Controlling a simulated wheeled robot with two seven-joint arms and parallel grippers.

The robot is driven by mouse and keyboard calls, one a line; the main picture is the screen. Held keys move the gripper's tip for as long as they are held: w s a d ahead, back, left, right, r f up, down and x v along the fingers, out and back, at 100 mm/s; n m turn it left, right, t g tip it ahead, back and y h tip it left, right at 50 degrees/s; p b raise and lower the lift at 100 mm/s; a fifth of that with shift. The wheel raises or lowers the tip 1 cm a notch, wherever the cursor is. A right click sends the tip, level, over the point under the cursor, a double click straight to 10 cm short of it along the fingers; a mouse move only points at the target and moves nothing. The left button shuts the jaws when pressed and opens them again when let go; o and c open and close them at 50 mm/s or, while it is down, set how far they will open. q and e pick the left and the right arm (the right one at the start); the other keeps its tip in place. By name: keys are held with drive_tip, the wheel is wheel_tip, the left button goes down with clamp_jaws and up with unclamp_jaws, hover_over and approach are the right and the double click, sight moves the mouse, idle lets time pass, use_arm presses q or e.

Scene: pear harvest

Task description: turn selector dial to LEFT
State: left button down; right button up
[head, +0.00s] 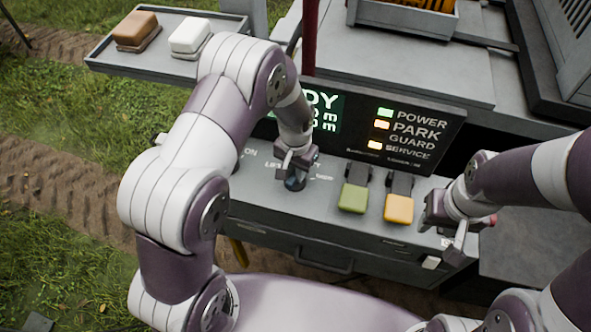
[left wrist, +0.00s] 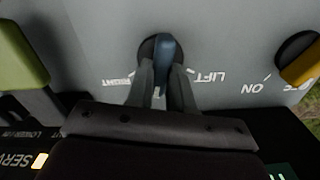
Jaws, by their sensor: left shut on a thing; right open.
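The selector dial (head: 295,183) is a dark blue knob on the grey control panel (head: 330,200). My left gripper (head: 294,170) reaches down onto it from above. In the left wrist view, the two fingers of my left gripper (left wrist: 163,95) are shut around the sides of the blue dial handle (left wrist: 164,55). The handle points away from the gripper, nearly straight up in that view. Labels LIFT and one ending in RIGHT lie on either side; a LEFT label is not visible. My right gripper (head: 445,238) is open and empty at the panel's right end.
A green lever (head: 353,198) and a yellow lever (head: 399,208) stand right of the dial. A yellow knob (left wrist: 303,65) sits near ON. A tray (head: 140,64) holds brown and white blocks.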

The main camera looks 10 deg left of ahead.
use_arm(q)
drive_tip(key=shift+w+r+m, duration=0.25)
drive_tip(key=shift+m, duration=0.35)
drive_tip(key=c, duration=1.2)
unclamp_jaws()
drive_tip(key=shift+c, duration=0.2)
drive_tip(key=shift+o, duration=1.2)
drive_tip(key=shift+s+f, duration=0.1)
drive_tip(key=shift+s, duration=0.05)
drive_tip(key=shift+r+b, duration=0.35)
wheel_tip(320, 180, up, 12)
drive_tip(key=b, duration=0.3)
